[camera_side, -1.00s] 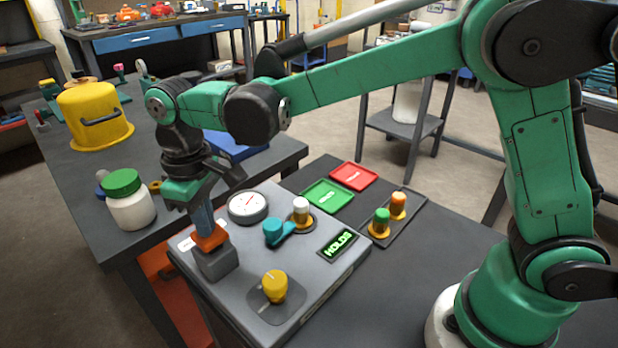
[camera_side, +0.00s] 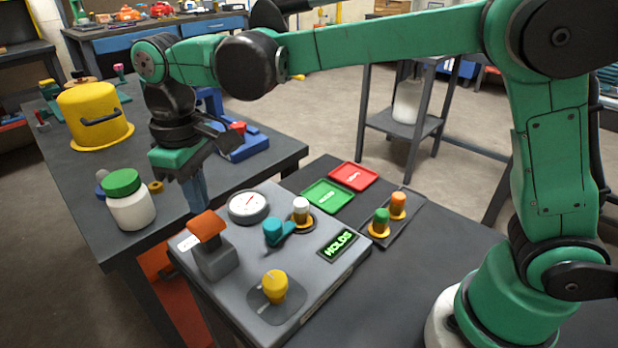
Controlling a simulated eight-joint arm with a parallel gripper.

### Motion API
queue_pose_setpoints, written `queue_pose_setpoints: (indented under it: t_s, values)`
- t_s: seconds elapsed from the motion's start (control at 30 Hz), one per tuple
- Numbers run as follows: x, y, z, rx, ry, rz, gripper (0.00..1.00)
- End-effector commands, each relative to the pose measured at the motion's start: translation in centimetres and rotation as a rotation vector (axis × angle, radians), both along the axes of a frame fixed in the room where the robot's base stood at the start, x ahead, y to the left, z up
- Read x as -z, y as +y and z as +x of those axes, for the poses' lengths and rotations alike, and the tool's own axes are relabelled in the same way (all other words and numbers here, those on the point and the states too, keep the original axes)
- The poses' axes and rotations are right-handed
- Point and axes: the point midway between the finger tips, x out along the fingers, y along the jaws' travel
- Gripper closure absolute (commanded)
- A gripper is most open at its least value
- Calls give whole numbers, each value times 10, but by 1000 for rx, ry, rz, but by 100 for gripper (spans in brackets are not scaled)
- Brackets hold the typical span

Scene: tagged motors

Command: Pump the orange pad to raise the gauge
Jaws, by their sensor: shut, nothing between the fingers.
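The orange pad (camera_side: 207,227) sits on top of a grey block at the left of the grey panel (camera_side: 316,288). It is tilted, with its top standing clear of the block. My gripper (camera_side: 200,208) is shut and empty, pointing down just above and behind the pad's upper left; whether the tips touch the pad I cannot tell. The round gauge (camera_side: 248,206) lies on the panel to the right of the pad. It has a white face and a red needle, whose exact reading is too small to tell.
The panel also bears a teal lever (camera_side: 276,232), a white-topped knob (camera_side: 301,210), a yellow knob (camera_side: 274,285) and a display reading "HOLDS" (camera_side: 338,244). Green (camera_side: 328,196) and red (camera_side: 353,176) trays lie behind. A green-lidded jar (camera_side: 128,200) stands left of my gripper.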

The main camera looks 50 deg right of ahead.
Motion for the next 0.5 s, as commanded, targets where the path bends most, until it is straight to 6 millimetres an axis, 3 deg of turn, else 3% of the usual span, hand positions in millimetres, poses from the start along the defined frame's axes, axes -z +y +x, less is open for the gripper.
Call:
queue_pose_setpoints:
  t_s: [0.3, 0.5]
  values:
    - [-1, 0, 0, 0, 0, 0, 100]
    - [-19, 0, 0, 0, 0, 0, 100]
